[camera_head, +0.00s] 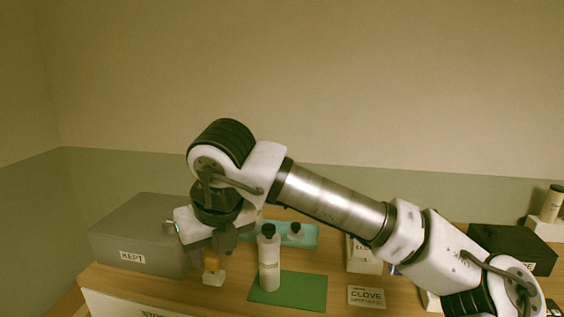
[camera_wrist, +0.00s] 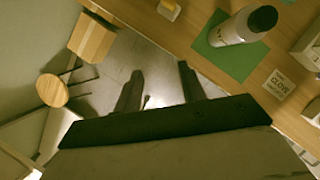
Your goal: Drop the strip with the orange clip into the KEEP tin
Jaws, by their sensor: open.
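A small orange piece (camera_head: 211,262) stands on a white block (camera_head: 213,279) near the table's front edge, just below my wrist in the head view. The block also shows at the top of the wrist view (camera_wrist: 168,9). I cannot make out a strip on it. A grey box marked KEPT (camera_head: 132,258) stands at the left end of the table; no tin marked KEEP shows. My gripper (camera_wrist: 158,78) is open, its fingers apart with nothing visible between them. In the wrist view the fingers show against the floor, beyond the table edge.
A white bottle with a dark cap (camera_head: 269,265) stands on a green mat (camera_head: 315,292). A teal tray (camera_head: 312,239) with a small bottle (camera_head: 295,232) lies behind. A CLOVE card (camera_head: 367,297) is right of the mat. A black box (camera_head: 530,262) stands at right.

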